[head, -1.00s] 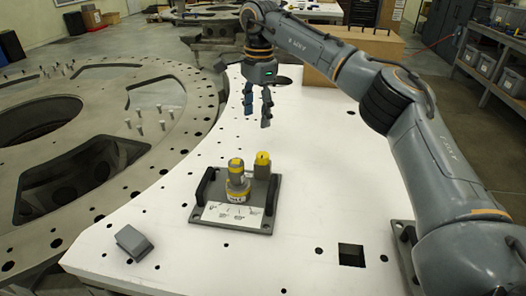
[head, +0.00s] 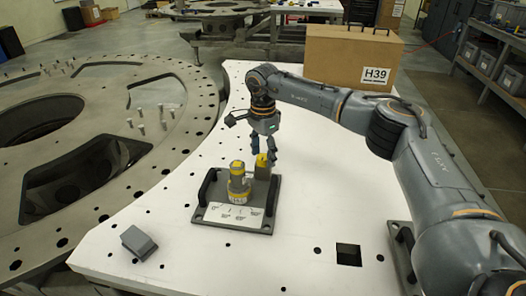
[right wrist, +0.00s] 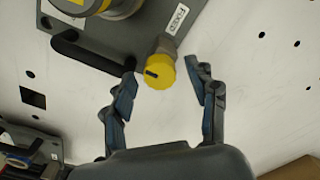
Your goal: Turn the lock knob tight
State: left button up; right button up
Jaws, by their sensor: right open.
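A grey fixture plate (head: 232,221) with black handles lies on the white table. On it stand a larger grey and yellow cylinder (head: 238,183) and, right of it, a smaller post with a yellow lock knob (head: 262,161). The knob's round yellow face with a dark slot also shows in the right wrist view (right wrist: 160,72), beside a small white label. My right gripper (head: 264,151) is open and empty, pointing down just above the knob. In the right wrist view its fingers (right wrist: 164,76) stand either side of the knob, with gaps. My left gripper is not in view.
A grey block (head: 138,241) lies at the table's front left. A cardboard box (head: 348,54) stands at the back. A large holed metal ring (head: 180,105) is on the left. The white table right of the fixture is mostly clear, with a square hole.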

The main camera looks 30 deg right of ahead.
jog(key=shift+f, duration=0.15)
jog(key=c, duration=1.2)
jog(key=shift+o, duration=0.2)
